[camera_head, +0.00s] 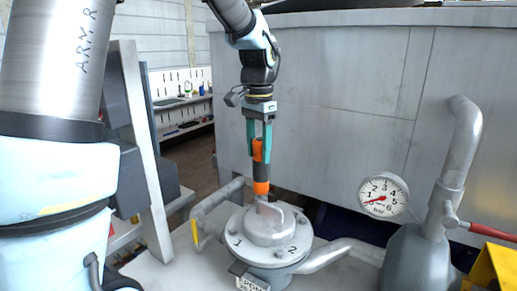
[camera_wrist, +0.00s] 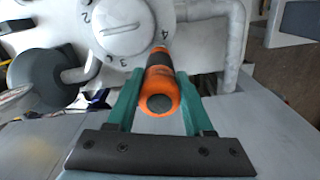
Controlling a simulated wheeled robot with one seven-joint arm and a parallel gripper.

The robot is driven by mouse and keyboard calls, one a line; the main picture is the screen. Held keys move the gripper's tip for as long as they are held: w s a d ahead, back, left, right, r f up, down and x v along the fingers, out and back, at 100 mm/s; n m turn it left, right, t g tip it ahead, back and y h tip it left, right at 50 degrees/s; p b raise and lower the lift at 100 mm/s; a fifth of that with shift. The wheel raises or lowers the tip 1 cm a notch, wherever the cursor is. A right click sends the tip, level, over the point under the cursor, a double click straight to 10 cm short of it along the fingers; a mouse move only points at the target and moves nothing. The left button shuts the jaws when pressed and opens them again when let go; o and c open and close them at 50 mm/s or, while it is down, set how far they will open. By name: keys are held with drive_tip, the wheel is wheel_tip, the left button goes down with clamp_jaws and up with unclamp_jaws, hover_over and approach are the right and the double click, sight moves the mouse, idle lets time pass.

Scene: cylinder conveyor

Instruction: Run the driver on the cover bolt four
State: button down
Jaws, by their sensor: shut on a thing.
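My gripper (camera_head: 259,152) is shut on an orange and black driver (camera_head: 261,172), with a teal finger on each side of its handle. The driver stands about upright, lower end down, at the far side of the round grey cover (camera_head: 267,226). In the wrist view the driver (camera_wrist: 161,97) reaches down beside the numeral 4 on the cover (camera_wrist: 137,45). Its tip and bolt four are hidden there. In the head view the raised middle of the cover hides the contact, so I cannot tell whether the tip sits on the bolt. Numerals 1 and 2 face the head camera.
A pressure gauge (camera_head: 384,196) and a grey vessel with a bent pipe (camera_head: 463,140) stand at right. Pipes (camera_head: 333,252) run from the cover's housing. A large grey panel (camera_head: 330,90) rises behind. A tag (camera_head: 252,283) hangs in front.

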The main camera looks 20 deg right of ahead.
sight(259, 139)
idle(0.6)
drive_tip(key=shift+r+p, duration=1.8)
